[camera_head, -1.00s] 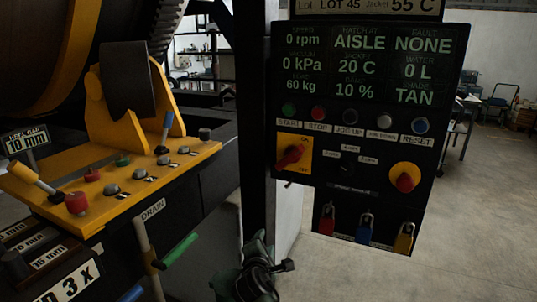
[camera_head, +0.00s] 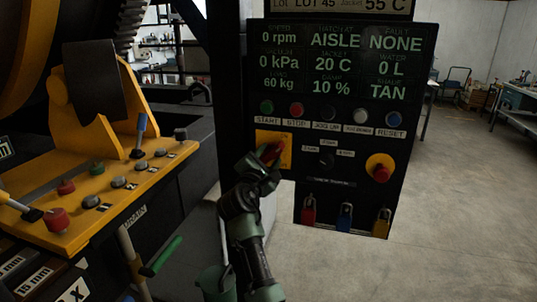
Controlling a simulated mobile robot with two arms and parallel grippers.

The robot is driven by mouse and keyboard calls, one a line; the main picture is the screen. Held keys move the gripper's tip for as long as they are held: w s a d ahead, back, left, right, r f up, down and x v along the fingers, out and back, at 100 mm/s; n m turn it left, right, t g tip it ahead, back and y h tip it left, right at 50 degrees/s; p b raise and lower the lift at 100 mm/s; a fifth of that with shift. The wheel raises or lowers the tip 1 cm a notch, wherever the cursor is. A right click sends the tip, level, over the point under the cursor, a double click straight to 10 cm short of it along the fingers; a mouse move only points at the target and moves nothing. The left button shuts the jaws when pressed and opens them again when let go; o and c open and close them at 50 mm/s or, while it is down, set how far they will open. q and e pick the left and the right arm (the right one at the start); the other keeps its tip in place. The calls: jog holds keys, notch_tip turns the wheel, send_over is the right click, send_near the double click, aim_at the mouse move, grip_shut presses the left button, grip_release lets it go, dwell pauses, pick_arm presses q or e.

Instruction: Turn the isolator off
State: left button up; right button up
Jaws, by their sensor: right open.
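The control panel (camera_head: 340,110) hangs in the middle of the view. A red rotary handle on a yellow square plate (camera_head: 286,158), which looks like the isolator, sits at its lower left. The red handle (camera_head: 271,152) is tilted, its upper end to the right. My right gripper (camera_head: 264,168) is open at the handle, its fingers overlapping the plate's lower part. Whether the fingers touch the handle, I cannot tell. The lower end of the handle and part of the plate are hidden behind the gripper. My left gripper is out of view.
Right of the plate is a red knob on a round yellow base (camera_head: 380,171). A button row (camera_head: 329,113) runs above. Red, blue (camera_head: 345,217) and yellow padlocks hang below. A yellow machine deck (camera_head: 100,195) with levers stands at left. Open floor lies at right.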

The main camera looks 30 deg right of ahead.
jog(key=shift+d, duration=0.2)
grip_shut()
jog(key=shift+w, duration=0.1)
jog(key=shift+m, duration=0.3)
jog(key=shift+f+m+b, duration=0.15)
jog(key=shift+m+b, duration=0.8)
jog(key=shift+m, duration=0.25)
jog(key=m+b, duration=0.3)
jog(key=m, duration=0.2)
jog(key=shift+a+f, duration=0.1)
jog(key=m+b, duration=0.3)
jog(key=m, duration=0.2)
jog(key=shift+b, duration=0.4)
jog(key=m+b, duration=0.3)
jog(key=m, duration=0.1)
jog(key=shift+m, duration=0.4)
